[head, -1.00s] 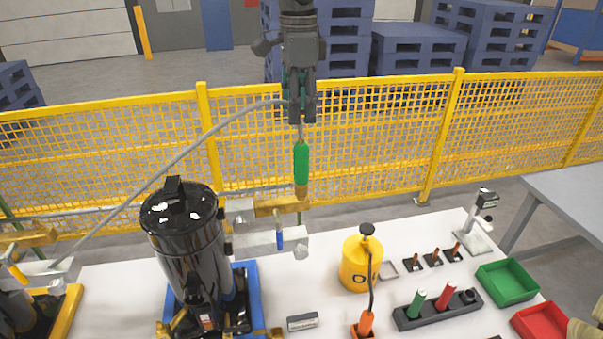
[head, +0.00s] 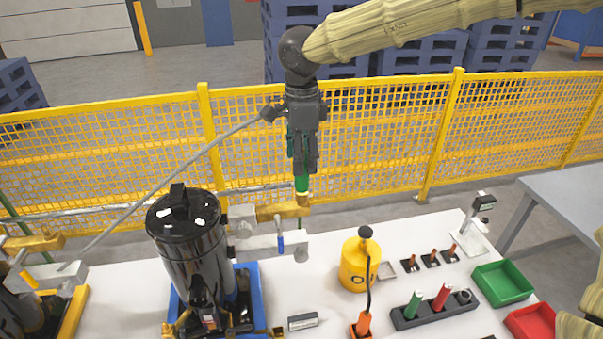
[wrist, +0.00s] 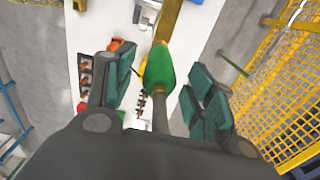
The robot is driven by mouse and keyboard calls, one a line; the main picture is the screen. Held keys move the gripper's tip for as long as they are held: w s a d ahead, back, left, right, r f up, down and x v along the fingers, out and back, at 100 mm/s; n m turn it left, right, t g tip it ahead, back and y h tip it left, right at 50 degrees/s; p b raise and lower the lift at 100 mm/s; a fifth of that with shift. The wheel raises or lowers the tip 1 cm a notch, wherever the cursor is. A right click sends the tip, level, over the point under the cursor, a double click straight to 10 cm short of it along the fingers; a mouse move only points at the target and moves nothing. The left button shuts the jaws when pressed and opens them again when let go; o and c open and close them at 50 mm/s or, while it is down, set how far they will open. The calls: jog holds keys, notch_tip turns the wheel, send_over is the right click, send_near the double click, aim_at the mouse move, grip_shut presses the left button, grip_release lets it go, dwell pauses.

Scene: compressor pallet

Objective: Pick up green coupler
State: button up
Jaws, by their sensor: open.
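The green coupler (head: 302,184) stands upright on top of a brass fitting (head: 303,199) at the end of the brass pipe, beside the black compressor tank. A grey hose runs to it from the left. My gripper (head: 302,166) points down over the coupler, and its fingers hide the coupler's upper part in the head view. In the wrist view the coupler (wrist: 160,68) lies between the two teal finger pads of my gripper (wrist: 162,92), with a visible gap on each side. The fingers are open.
The black tank (head: 187,240) stands left of the coupler. A yellow mesh fence (head: 380,150) runs behind. A yellow canister (head: 356,265), a dark holder (head: 430,311) with green and red pieces, and a green bin (head: 503,283) stand on the white table to the right.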

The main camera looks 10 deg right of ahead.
grip_shut()
dwell(0.4)
